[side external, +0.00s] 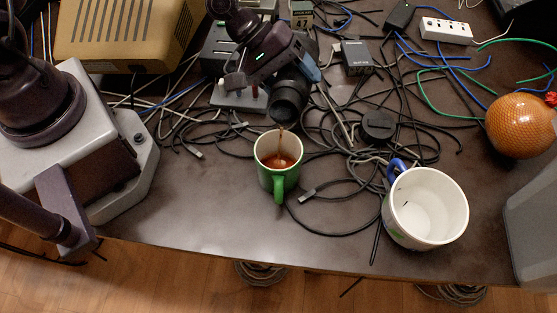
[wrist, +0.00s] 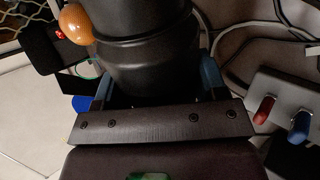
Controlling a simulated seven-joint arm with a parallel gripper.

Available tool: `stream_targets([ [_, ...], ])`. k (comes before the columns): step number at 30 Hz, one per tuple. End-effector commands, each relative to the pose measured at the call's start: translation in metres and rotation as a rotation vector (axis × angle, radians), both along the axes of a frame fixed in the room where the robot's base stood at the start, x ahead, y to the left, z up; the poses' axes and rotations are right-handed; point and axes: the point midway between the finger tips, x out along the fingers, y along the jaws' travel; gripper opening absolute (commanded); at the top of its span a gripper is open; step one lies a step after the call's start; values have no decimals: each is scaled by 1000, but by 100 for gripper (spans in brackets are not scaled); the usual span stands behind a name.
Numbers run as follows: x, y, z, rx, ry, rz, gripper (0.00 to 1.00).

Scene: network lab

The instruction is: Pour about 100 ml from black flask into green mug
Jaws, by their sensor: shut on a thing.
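The black flask (side external: 288,97) is tilted with its mouth down toward the green mug (side external: 280,185). A thin brown stream runs from the flask into the mug, and brown liquid shows inside it. The mug stands upright on the table, green outside and white inside. My gripper (side external: 308,68) is shut on the flask, above and just behind the mug. In the wrist view the flask (wrist: 145,50) fills the space between the fingers of my gripper (wrist: 150,88); its mouth and the mug are hidden there.
A larger white mug (side external: 428,208) with a blue handle stands to the right. A black round lid (side external: 378,126) lies among tangled cables. An orange textured ball-like object (side external: 522,125) and a power strip (side external: 446,31) are farther right. The front of the table is mostly clear.

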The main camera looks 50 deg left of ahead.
Motion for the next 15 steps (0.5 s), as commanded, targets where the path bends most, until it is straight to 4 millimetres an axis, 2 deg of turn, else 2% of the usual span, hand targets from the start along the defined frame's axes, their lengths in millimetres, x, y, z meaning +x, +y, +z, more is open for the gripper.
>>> stream_targets([
  [15, 2, 1, -10, -73, 83, 0, 22],
])
